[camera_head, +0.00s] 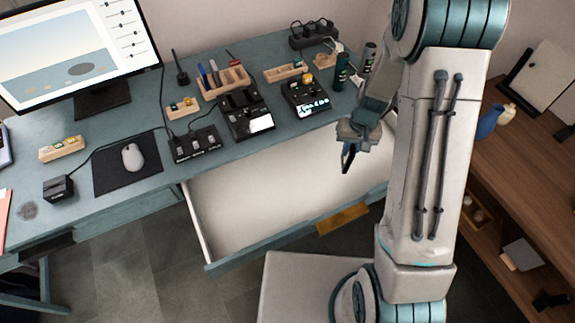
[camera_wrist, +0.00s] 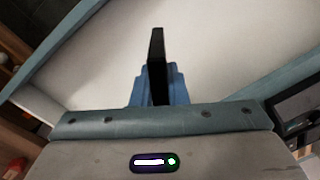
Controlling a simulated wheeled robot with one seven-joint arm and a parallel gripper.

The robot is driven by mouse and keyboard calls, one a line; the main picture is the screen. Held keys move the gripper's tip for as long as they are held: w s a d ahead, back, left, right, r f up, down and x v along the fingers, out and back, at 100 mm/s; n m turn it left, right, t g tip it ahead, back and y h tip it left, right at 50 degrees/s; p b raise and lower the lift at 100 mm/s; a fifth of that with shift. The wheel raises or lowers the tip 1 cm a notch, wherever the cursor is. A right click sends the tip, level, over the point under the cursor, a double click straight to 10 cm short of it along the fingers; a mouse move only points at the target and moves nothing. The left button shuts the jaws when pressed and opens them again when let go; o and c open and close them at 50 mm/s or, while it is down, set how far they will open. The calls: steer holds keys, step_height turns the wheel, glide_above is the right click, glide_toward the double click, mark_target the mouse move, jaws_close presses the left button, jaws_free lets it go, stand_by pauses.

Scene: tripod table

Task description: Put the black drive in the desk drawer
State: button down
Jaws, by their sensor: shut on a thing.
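My gripper (camera_head: 350,158) hangs above the right part of the open desk drawer (camera_head: 228,205). In the wrist view my gripper's blue fingers (camera_wrist: 158,88) are shut on the black drive (camera_wrist: 156,50), a thin dark slab standing on edge between them. The wrist view shows the drawer's white floor (camera_wrist: 235,50) beyond the drive. I cannot tell how high the drive is above that floor.
The desk top (camera_head: 215,140) above the drawer holds a monitor (camera_head: 75,45), a mouse (camera_head: 132,157), wooden trays and several black devices near its front edge. A wooden shelf unit (camera_head: 520,170) stands at the right. The drawer's left and middle are clear.

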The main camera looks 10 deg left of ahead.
steer(key=s+a+n+g+y+b, duration=0.3)
steer(key=s+a+y+b, duration=0.1)
steer(key=a+b, duration=0.3)
steer(key=s+a+f+n+g+y+b, duration=0.1)
steer(key=s+a+n+g+y+b, duration=0.1)
steer(key=s+a+y+b, duration=0.3)
steer(key=shift+s+a+n+g+b, duration=0.6)
steer(key=shift+a+b, duration=1.05)
steer(key=shift+a, duration=1.7)
steer(key=shift+s+m, duration=0.15)
steer(key=shift+m, duration=0.15)
step_height(320, 180, down, 13)
steer(key=b, duration=0.9)
steer(key=shift+r, duration=0.15)
steer(key=c, duration=1.1)
jaws_free()
steer(key=shift+r, duration=0.1)
